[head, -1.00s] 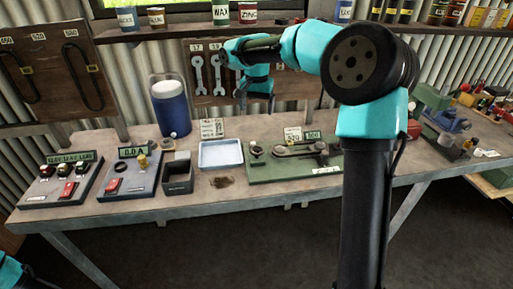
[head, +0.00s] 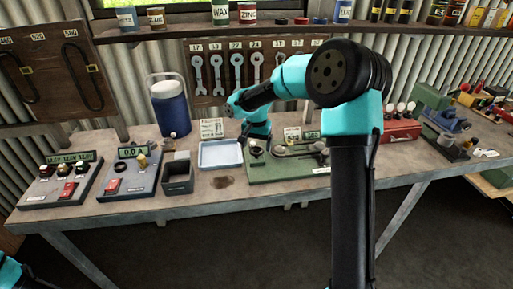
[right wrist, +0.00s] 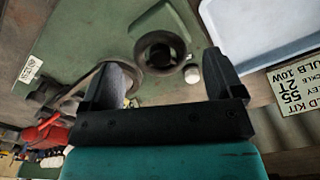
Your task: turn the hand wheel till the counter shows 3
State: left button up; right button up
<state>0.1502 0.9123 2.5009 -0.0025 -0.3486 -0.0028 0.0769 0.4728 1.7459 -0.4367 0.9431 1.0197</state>
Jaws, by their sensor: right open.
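The hand wheel (head: 257,152) is a small dark wheel at the left end of a green base plate (head: 262,174) on the bench. In the right wrist view the wheel (right wrist: 160,52) is a dark ring with a white knob (right wrist: 192,74) at its rim. My right gripper (head: 256,139) points down just above the wheel. In the right wrist view its open fingers (right wrist: 168,66) stand apart with the wheel between and beyond them; no contact is visible. The counter (head: 312,134) is a small dark display at the plate's back, partly behind my arm; its digits are unreadable.
A white-blue tray (head: 220,155) lies just left of the base plate. A belt and pulleys (head: 300,149) sit on the plate right of the wheel. A printed card (head: 212,128) stands behind the tray. A blue cooler (head: 170,107) stands further left.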

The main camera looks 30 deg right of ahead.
jog(key=shift+f, duration=0.85)
jog(key=shift+c, duration=0.2)
jog(key=c, duration=0.9)
